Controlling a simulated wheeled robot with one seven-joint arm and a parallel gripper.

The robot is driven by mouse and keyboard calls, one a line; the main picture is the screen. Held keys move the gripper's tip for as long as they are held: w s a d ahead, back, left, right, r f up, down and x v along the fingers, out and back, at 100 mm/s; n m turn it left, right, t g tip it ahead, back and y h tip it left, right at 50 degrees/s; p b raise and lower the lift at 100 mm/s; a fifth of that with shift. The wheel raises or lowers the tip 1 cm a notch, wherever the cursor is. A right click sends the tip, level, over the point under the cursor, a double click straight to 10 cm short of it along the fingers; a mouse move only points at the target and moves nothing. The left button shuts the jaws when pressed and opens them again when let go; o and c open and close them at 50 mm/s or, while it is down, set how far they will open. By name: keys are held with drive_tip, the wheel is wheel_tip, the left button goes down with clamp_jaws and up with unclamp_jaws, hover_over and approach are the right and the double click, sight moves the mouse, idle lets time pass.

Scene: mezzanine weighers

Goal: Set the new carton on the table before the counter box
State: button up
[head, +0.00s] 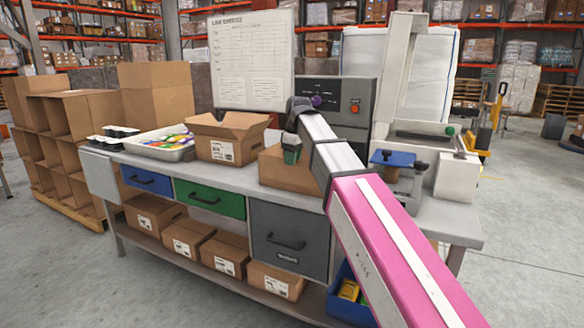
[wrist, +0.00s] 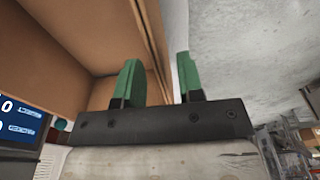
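A brown carton (head: 284,174) sits on the grey table (head: 235,176), in front of a dark grey box with a red button and a purple knob (head: 361,93), which looks like the counter box. My gripper (head: 291,148) is at the carton's top, its green fingers pointing down. In the wrist view, the green fingers (wrist: 158,82) stand apart. A brown cardboard wall edge (wrist: 156,40) runs between them, without clear contact. A blue lit display (wrist: 20,120) shows at the left. My arm hides part of the table and the carton's right side.
An open-flapped carton (head: 226,137) and a white tray of colourful packs (head: 160,146) stand to the left. A blue-topped device (head: 399,165) stands right of my arm. Several cartons (head: 188,239) lie on the lower shelf. A whiteboard (head: 252,60) stands behind.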

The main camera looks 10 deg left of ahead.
drive_tip(key=r, duration=0.5)
drive_tip(key=d+r, duration=0.1)
drive_tip(key=r, duration=0.2)
drive_tip(key=shift+s, duration=0.2)
idle(1.0)
